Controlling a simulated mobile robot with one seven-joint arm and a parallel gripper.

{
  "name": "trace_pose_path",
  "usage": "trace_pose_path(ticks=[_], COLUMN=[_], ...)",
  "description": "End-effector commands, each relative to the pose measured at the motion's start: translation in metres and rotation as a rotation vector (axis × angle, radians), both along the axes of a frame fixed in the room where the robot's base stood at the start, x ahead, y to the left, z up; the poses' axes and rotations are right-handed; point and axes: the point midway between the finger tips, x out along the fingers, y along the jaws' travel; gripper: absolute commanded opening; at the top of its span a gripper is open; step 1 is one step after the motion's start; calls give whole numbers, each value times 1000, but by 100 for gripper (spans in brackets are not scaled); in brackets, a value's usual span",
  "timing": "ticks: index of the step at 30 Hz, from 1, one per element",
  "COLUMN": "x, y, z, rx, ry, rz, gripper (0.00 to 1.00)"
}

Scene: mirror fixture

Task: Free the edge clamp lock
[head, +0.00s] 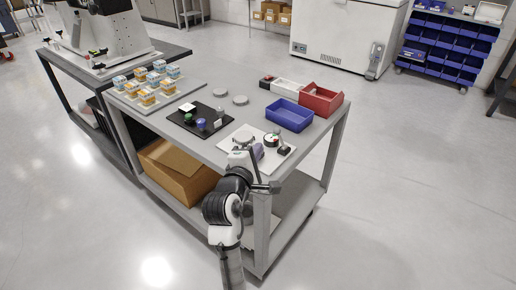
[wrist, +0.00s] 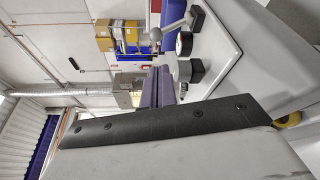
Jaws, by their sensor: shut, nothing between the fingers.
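The mirror fixture's white base plate (head: 273,162) lies on the near part of the grey table. It carries a round black-rimmed part (head: 271,140) and a dark block with an upright lever (head: 284,150). In the wrist view, the plate (wrist: 222,52) carries the round part (wrist: 185,43), a dark block with a metal knob (wrist: 188,70) and another dark block with a rod (wrist: 196,18). I cannot tell which part is the edge clamp lock. My gripper (head: 259,151) has purple fingers, also in the wrist view (wrist: 160,72). It is shut and empty beside these parts, apparently apart from them.
A blue bin (head: 290,114) and a red bin (head: 322,98) stand behind the fixture. A black tray (head: 184,122) with small items lies to the left, with several orange-and-white boxes (head: 146,85) beyond. The table's near edge runs under my arm.

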Motion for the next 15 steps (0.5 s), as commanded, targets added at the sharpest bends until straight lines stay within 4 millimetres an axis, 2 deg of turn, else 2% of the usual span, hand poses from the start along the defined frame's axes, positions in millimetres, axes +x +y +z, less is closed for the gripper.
trace_pose_path(ticks=[3,9,15], x=[22,54,71], y=[-7,-18,-23], z=[0,-3,-6], rx=[1,2,1], ry=[0,0,0], rz=[-2,-2,0], gripper=[0,0,0])
